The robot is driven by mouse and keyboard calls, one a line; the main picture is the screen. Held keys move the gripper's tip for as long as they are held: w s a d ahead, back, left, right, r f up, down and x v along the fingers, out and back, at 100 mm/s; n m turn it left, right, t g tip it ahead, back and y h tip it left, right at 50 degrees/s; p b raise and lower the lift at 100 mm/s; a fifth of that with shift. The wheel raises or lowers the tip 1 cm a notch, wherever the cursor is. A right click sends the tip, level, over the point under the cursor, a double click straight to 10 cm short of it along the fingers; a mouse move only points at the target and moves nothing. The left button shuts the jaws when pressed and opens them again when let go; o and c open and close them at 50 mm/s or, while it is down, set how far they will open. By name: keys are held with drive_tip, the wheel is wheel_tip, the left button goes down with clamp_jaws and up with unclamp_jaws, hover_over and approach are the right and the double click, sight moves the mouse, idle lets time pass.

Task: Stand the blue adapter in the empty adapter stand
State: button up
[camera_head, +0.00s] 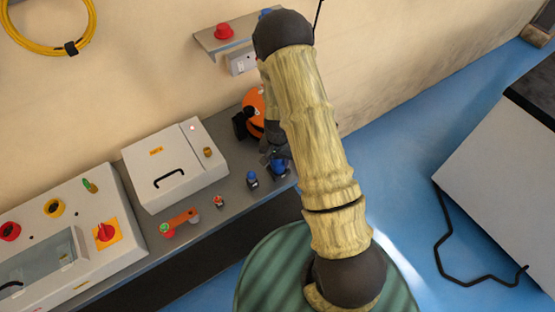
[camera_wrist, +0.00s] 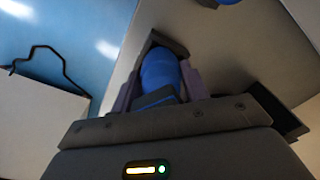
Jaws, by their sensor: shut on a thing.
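My gripper (camera_head: 272,154) is over the bench in the head view, partly behind my arm. It is shut on a blue adapter (camera_head: 279,168), low over the bench near its front edge. In the wrist view the blue adapter (camera_wrist: 158,70) sits between the two fingers. A dark edge (camera_wrist: 169,42) shows beyond it; I cannot tell whether it is the adapter stand or a fingertip. Whether the adapter touches a stand is hidden. A second blue piece (camera_head: 252,177) stands to the left in a dark holder, and part of a blue piece (camera_wrist: 228,2) shows at the top of the wrist view.
A small orange-and-white piece (camera_head: 219,201) and an orange-handled tool (camera_head: 180,221) lie on the grey bench (camera_head: 236,212) to the left. A white box with a black handle (camera_head: 174,167) stands behind them. An orange-and-black object (camera_head: 253,108) is at the back, close to my gripper.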

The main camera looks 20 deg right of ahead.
drive_tip(key=shift+f+b, duration=0.35)
drive_tip(key=shift+f, duration=0.1)
drive_tip(key=o, duration=1.2)
drive_tip(key=shift+o, duration=0.2)
drive_tip(key=shift+r, duration=0.15)
wheel_tip(320, 180, up, 17)
drive_tip(key=b, duration=0.2)
drive_tip(key=shift+s+b, duration=0.2)
drive_tip(key=shift+b, duration=0.2)
drive_tip(key=shift+r, duration=0.1)
